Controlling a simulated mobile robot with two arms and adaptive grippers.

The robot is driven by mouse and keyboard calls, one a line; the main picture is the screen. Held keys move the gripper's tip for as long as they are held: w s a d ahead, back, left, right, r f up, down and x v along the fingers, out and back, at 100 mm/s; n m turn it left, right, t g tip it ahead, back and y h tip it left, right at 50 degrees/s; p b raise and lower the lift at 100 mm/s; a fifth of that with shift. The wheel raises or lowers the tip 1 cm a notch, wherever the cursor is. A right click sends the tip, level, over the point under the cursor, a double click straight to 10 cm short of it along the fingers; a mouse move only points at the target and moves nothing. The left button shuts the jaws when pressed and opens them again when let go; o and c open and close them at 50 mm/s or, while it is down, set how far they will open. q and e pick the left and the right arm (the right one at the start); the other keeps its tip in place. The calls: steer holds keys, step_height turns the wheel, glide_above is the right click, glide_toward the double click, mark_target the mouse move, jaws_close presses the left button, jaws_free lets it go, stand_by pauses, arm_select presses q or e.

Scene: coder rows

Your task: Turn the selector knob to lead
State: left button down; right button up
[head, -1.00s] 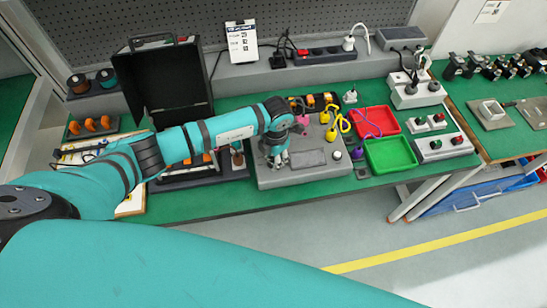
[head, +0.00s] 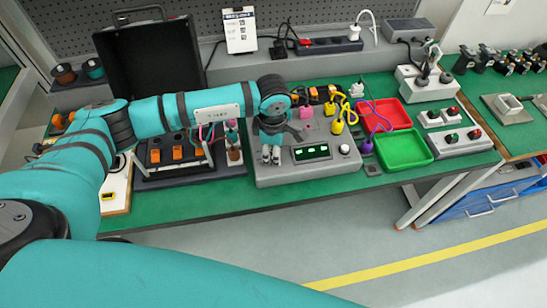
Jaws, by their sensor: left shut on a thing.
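A grey console (head: 330,176) stands on the green bench, with a small display (head: 312,152) showing green characters and a pale round knob (head: 344,149) to its right. My left gripper (head: 271,156) points down at the console's left part, left of the display. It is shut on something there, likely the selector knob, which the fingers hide. I cannot read the knob's position or any "lead" marking. My right gripper is out of view.
A red tray (head: 384,115) and a green tray (head: 404,149) lie right of the console. Yellow and purple leads stand behind and beside it. An open black case (head: 150,65) and a rack with orange parts (head: 178,153) are at left.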

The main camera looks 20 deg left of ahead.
mark_target(272, 155)
arm_select(q)
steer(key=m+b, duration=0.3)
steer(key=b, duration=0.1)
steer(key=shift+f+m, duration=0.2)
steer(key=shift+m, duration=0.2)
steer(key=shift+r+m+b, duration=0.2)
steer(key=shift+m+b, duration=0.5)
steer(key=shift+b, duration=0.05)
steer(key=c, duration=0.9)
jaws_free()
steer(key=shift+c, duration=0.2)
steer(key=shift+r, duration=0.1)
step_height(272, 155, up, 12)
steer(key=shift+s+a, duration=0.15)
steer(key=shift+s, duration=0.15)
